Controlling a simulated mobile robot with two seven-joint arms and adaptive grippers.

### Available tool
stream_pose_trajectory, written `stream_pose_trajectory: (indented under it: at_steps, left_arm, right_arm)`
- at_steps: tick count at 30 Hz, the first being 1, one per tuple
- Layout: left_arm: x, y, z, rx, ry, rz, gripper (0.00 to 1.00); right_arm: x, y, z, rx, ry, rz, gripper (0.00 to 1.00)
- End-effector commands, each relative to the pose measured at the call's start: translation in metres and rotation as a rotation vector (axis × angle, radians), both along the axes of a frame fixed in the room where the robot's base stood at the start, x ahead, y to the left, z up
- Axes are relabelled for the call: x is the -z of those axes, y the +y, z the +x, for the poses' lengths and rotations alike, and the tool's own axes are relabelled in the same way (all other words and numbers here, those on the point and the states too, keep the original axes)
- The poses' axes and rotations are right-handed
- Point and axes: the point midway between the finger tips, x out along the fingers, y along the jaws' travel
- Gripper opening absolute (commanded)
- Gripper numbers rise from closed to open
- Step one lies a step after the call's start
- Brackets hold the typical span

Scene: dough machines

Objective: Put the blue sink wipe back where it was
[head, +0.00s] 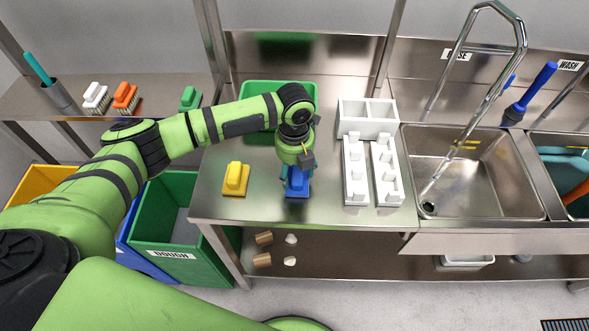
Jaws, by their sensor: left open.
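The blue sink wipe (297,188) lies on the steel table to the right of a yellow wipe (235,179). My left gripper (297,175) is directly over the blue wipe, pointing down, with its fingers open around or just above the handle. The arm and wrist hide part of the wipe, so I cannot tell whether the fingers touch it. My right gripper is not in view.
A green tray (262,92) stands behind my arm. White racks (357,170) and a white divided box (366,112) stand to the right, beside the sink (470,175). A shelf (60,88) at left holds brushes. The table front (262,208) is clear.

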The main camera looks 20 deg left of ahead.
Motion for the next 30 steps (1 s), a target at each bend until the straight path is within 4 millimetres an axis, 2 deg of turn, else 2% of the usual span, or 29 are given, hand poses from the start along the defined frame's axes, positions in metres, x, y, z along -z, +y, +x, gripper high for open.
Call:
stream_pose_trajectory:
  at_steps: [5, 12, 18, 23, 30]
  left_arm:
    - [-0.027, 0.000, 0.002, 0.000, -0.007, -0.001, 0.66]
    - [-0.078, 0.000, 0.002, 0.000, -0.007, -0.002, 0.66]
    - [-0.107, 0.001, 0.002, -0.001, -0.003, 0.000, 0.66]
    - [-0.115, 0.001, 0.001, -0.001, -0.001, -0.001, 0.66]
    - [-0.116, 0.001, 0.001, -0.001, 0.000, -0.001, 0.66]
  right_arm:
    - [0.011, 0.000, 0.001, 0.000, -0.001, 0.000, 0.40]
    - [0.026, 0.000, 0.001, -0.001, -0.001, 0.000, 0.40]
    - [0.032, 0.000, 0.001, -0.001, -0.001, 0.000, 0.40]
    - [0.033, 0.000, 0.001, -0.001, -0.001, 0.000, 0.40]
    - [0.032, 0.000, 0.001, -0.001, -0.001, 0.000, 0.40]
